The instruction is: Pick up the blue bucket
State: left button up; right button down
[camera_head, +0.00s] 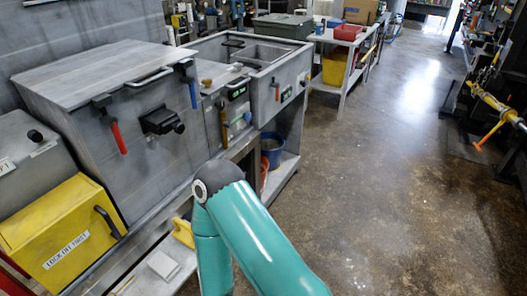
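A blue bucket (272,150) stands on the low shelf under the right end of the metal bench. Its upper part shows, with a dark inside. An orange-red object (264,174) sits close in front of it and covers part of it. One of my teal arms rises from the bottom middle, bends in front of the bench and folds back down. Neither gripper shows, so I cannot tell what either one holds.
The grey compactor box (150,125) and an open metal bin (255,52) stand above the shelf. A yellow lock-out box (62,232) is at the left. A white table (352,42) stands behind. The floor (400,170) on the right is clear.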

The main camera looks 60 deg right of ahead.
aim_at(272, 144)
jog(key=u, duration=0.85)
jog(key=i, duration=0.15)
jog(key=z, duration=2.65)
jog(key=k, duration=0.95)
jog(key=z, duration=0.1)
jog(key=i, duration=1)
jog(key=z, duration=0.9)
